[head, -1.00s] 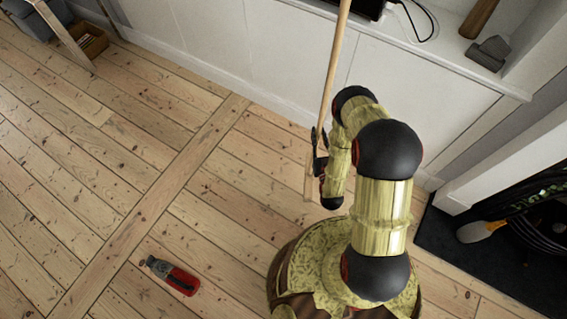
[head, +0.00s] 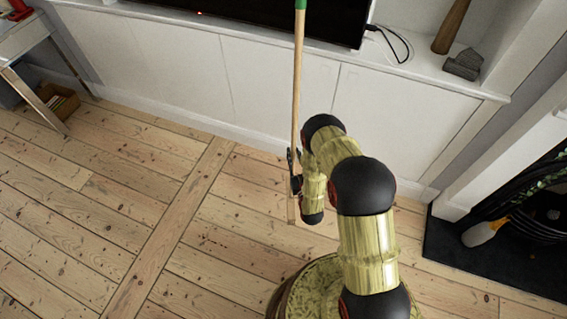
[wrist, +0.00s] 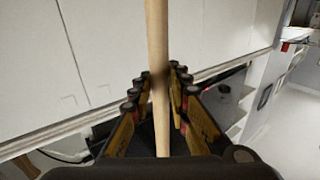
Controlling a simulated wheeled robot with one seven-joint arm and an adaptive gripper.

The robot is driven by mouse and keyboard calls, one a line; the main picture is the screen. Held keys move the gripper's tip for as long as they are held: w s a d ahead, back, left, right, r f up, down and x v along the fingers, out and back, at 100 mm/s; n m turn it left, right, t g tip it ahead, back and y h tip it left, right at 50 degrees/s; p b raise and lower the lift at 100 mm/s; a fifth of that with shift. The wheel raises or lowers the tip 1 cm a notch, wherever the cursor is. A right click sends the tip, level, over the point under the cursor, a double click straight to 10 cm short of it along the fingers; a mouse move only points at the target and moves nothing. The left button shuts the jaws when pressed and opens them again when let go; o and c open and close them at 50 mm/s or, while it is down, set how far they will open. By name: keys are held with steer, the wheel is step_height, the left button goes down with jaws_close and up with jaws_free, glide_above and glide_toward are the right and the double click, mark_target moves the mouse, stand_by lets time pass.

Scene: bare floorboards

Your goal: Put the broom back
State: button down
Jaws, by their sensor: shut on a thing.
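The broom (head: 297,90) shows in the head view as a long, thin, pale wooden stick, held nearly upright. A green part shows at its top, cut off by the frame edge, so its upper end is hidden. Its lower end shows just below my gripper. My gripper (head: 294,172) is shut on the stick near that lower end, in front of the white cabinets. In the wrist view the stick (wrist: 157,60) runs down between the two fingers of my gripper (wrist: 158,97).
White cabinets (head: 180,75) run along the wall, with a dark screen (head: 330,18) on top. A wooden box (head: 55,103) stands far left. A dark hearth (head: 480,255) lies right. Floorboards at left are clear.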

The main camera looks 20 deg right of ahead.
steer(key=w+a+f+b, duration=0.3)
steer(key=w+f, duration=0.3)
steer(key=f, duration=0.3)
steer(key=shift+f+b, duration=0.25)
steer(key=shift+b, duration=0.6)
steer(key=shift+s, duration=0.1)
steer(key=c, duration=1.7)
jaws_free()
steer(key=shift+d+f, duration=0.1)
steer(key=shift+f, duration=0.1)
